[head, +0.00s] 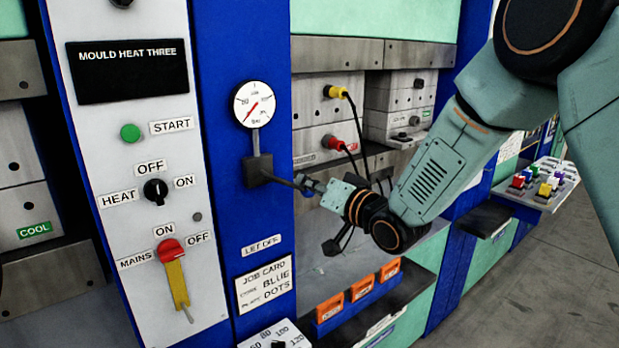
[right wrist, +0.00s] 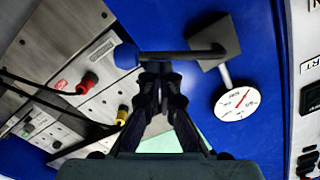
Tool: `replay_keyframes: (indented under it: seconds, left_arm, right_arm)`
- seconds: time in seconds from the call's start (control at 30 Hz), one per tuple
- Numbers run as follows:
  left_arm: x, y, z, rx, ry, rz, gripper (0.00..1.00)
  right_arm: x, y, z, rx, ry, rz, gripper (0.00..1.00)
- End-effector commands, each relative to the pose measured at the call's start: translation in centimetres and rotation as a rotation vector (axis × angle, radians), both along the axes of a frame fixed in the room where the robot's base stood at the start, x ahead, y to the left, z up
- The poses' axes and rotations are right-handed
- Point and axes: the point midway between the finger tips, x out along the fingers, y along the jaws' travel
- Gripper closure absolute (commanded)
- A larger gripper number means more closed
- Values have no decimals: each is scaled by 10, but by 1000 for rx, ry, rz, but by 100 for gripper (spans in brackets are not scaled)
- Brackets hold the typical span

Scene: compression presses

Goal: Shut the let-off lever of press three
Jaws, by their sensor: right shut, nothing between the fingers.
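The let-off lever is a dark bar (head: 280,181) coming out of a dark valve block (head: 257,170) on the blue post, above the LET OFF label (head: 261,245). In the right wrist view the bar (right wrist: 180,56) runs sideways from the block (right wrist: 213,45) to a blue knob (right wrist: 126,57). My right gripper (head: 308,184) is shut and empty at the lever's outer part. In the right wrist view its fingertips (right wrist: 160,68) sit right against the bar between knob and block; I cannot tell whether they touch. My left gripper is not in view.
A round gauge (head: 254,104) is above the block. Red (head: 331,142) and yellow (head: 336,92) plugs with black cables hang close behind my right gripper. A control panel (head: 140,180) stands left; orange boxes (head: 362,287) sit on a shelf below.

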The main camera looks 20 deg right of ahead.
Motion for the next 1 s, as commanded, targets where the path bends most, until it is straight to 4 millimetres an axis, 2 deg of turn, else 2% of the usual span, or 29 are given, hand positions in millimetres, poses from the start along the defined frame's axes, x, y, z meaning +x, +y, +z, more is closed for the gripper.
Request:
replay_keyframes:
  seconds: [0.5, 1.0]
  left_arm:
    - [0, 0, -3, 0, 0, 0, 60]
    - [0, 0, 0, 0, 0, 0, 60]
  right_arm:
    - [-6, 17, -31, 415, 154, 2, 100]
    - [-15, 40, -47, 806, 295, 1, 100]
